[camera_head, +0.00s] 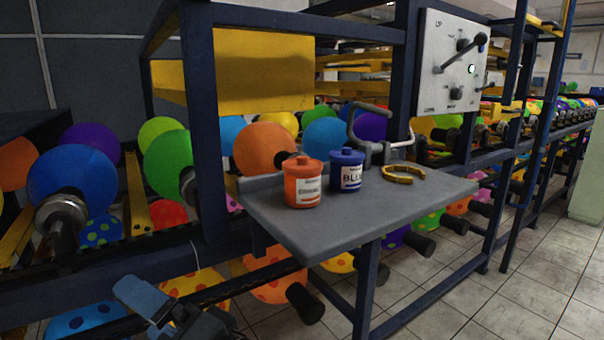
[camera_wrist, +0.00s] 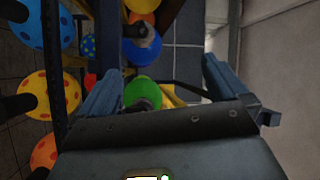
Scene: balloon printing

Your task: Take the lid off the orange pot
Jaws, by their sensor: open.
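The orange pot (camera_head: 303,186) stands upright on the grey shelf (camera_head: 370,215), with its orange lid (camera_head: 302,165) on top and a white label on its front. The blue pot (camera_head: 346,174) stands just behind and to the right of it, also lidded. My gripper (camera_head: 158,305) is low at the front left in the head view, apart from and below the shelf. In the wrist view its two blue fingers (camera_wrist: 160,88) are spread wide with nothing held between them. Neither pot shows in the wrist view.
A yellow ring-shaped object (camera_head: 404,173) lies on the shelf right of the pots. A metal clamp with a handle (camera_head: 372,148) stands behind them. Blue frame posts (camera_head: 202,120) and many balloons surround the shelf. The shelf's front right is bare.

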